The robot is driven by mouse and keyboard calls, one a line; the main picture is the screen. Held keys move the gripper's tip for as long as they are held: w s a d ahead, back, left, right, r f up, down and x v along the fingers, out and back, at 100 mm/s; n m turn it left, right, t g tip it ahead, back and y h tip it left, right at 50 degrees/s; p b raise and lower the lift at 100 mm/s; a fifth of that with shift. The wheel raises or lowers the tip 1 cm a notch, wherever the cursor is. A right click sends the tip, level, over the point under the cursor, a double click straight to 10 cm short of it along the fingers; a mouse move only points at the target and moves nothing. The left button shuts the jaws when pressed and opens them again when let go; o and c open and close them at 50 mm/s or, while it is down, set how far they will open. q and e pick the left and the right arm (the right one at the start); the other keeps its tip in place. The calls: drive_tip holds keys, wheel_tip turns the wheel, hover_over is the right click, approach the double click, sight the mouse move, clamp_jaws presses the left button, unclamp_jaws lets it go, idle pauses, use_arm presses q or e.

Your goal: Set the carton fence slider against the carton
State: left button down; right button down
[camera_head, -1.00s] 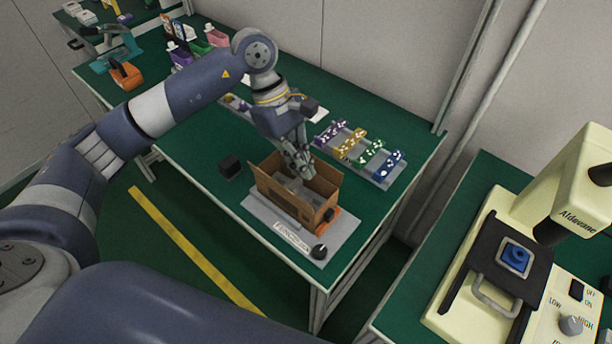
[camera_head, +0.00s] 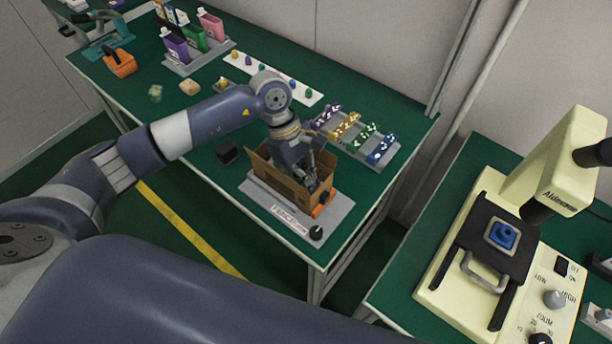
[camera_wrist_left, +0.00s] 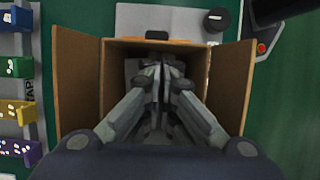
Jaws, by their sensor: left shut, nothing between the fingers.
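The open cardboard carton (camera_head: 272,178) stands on a grey fixture plate (camera_head: 338,209) on the green bench; it also shows in the left wrist view (camera_wrist_left: 76,85) with flaps spread. An orange part (camera_head: 321,208), likely the fence slider, sits at the carton's front right end. In the left wrist view it is a thin orange strip (camera_wrist_left: 150,40) along the carton's far wall; whether they touch I cannot tell. My left gripper (camera_head: 313,184) is shut and empty, pointing down into the carton's mouth. Its fingers (camera_wrist_left: 163,72) hide much of the interior. My right gripper is out of view.
A black knob (camera_head: 316,232) stands at the plate's front corner. A small black block (camera_head: 227,153) lies left of the carton. A rack of coloured pieces (camera_head: 354,132) is close behind it. A cream machine (camera_head: 556,180) stands at right.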

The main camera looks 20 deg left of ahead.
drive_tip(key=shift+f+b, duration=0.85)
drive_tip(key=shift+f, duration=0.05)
